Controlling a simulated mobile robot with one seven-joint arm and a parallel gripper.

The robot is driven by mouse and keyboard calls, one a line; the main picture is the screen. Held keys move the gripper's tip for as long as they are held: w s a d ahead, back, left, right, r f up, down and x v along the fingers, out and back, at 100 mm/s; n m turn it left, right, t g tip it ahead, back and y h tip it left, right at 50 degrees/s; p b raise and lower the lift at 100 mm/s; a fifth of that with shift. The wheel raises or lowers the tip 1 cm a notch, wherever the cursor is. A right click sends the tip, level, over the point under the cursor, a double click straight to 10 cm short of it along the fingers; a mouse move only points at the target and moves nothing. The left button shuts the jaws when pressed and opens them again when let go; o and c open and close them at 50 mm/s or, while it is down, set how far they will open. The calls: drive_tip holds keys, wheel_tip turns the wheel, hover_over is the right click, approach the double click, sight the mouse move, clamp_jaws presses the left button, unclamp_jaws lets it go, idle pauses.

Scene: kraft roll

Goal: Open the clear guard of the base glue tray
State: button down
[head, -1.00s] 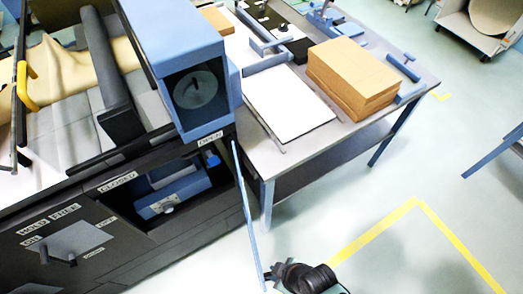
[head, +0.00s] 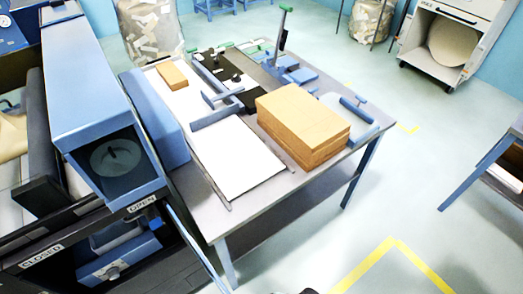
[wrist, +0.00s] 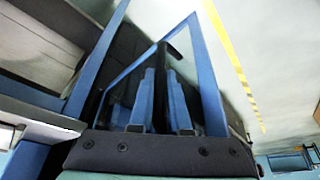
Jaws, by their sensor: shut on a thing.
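The clear guard (head: 195,248) shows in the head view as a thin blue-framed panel, nearly edge-on, standing out from the front of the machine's lower bay. Its blue frame (wrist: 207,80) fills much of the wrist view. My gripper (wrist: 161,92) has its two blue fingers closed on a dark upright bar, apparently the guard's handle (wrist: 161,58). In the head view only a dark bit of my arm shows at the bottom edge. The blue base glue tray unit (head: 120,262) sits in the open bay, beside the labels OPEN (head: 142,204) and CLOSED (head: 41,256).
A grey worktable (head: 205,215) stands right of the machine, with a brown stack (head: 303,118) and a white sheet (head: 225,150) on it. Its near leg (head: 226,262) is close to the guard. Open floor with yellow tape (head: 392,245) lies to the right.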

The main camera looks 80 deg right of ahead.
drive_tip(key=shift+s+a+f, duration=0.1)
drive_tip(key=shift+s+f, duration=0.1)
drive_tip(key=shift+s, duration=0.2)
drive_tip(key=c, duration=0.9)
unclamp_jaws()
drive_tip(key=shift+w, duration=0.1)
drive_tip(key=shift+r, duration=0.1)
drive_tip(key=shift+w, duration=0.1)
drive_tip(key=shift+r, duration=0.1)
drive_tip(key=v, duration=1.2)
drive_tip(key=shift+r, duration=0.4)
